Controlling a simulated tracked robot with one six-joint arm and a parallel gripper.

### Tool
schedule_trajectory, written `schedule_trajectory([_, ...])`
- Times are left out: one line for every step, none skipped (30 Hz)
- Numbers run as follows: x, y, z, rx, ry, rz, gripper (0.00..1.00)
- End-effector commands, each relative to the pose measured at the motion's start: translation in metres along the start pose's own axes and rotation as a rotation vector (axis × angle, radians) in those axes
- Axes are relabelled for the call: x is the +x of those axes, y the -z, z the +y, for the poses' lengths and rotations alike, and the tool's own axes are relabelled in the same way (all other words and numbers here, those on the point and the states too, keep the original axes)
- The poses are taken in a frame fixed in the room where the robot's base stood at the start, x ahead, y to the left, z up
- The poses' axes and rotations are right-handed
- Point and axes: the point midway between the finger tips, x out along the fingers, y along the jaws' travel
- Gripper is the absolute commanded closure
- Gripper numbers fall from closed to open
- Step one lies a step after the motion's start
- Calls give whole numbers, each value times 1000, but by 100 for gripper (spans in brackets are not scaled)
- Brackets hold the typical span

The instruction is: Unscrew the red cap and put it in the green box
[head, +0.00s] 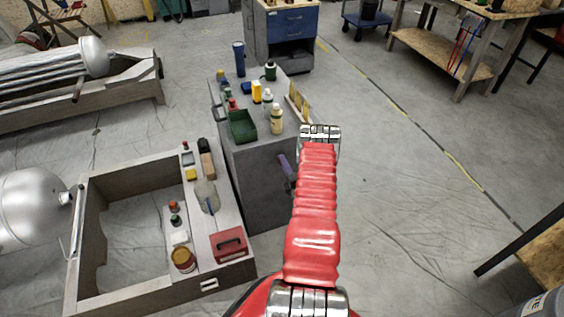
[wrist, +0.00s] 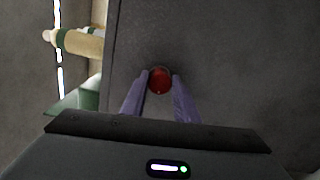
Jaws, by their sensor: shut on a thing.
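The red cap (wrist: 159,80) is a small round disc between the tips of my gripper (wrist: 160,77) in the wrist view. The purple fingers are shut on it, one on each side. Behind it is a plain dark grey face, and I cannot tell whether the cap is still joined to anything. In the head view a purple finger shows beside the right face of the grey cabinet, partly hidden by my red arm. The green box (head: 242,127) is an open tray on the cabinet top. A green edge shows at the left of the wrist view.
The grey cabinet (head: 262,190) also carries a cream bottle (head: 277,118), a yellow container (head: 256,91) and a blue cylinder (head: 239,58). A wooden frame (head: 88,230) with a red box (head: 229,245) stands at the left.

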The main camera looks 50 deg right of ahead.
Motion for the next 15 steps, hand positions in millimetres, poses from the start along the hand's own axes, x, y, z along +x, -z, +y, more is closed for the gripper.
schedule_trajectory([0, 1, -1, -4, 2, 2, 96])
schedule_trajectory([0, 1, -1, -4, 2, 2, 96])
schedule_trajectory([0, 1, -1, -3, 2, 3, 96])
schedule_trajectory([0, 1, -1, -3, 2, 3, 96])
schedule_trajectory([0, 1, -1, -3, 2, 3, 96])
schedule_trajectory([0, 1, -1, -2, 2, 3, 96])
schedule_trajectory([0, 2, -1, -2, 2, 3, 70])
schedule_trajectory([0, 2, -1, -2, 2, 3, 68])
schedule_trajectory([0, 1, -1, -2, 2, 3, 65])
schedule_trajectory([0, 1, -1, -2, 2, 3, 63])
schedule_trajectory([0, 1, -1, -2, 2, 2, 61])
schedule_trajectory([0, 1, 0, -1, 1, 2, 58])
schedule_trajectory([0, 1, 0, -1, 1, 2, 56])
schedule_trajectory([0, 1, 0, -1, 1, 2, 54])
schedule_trajectory([0, 1, 0, -1, 1, 2, 51])
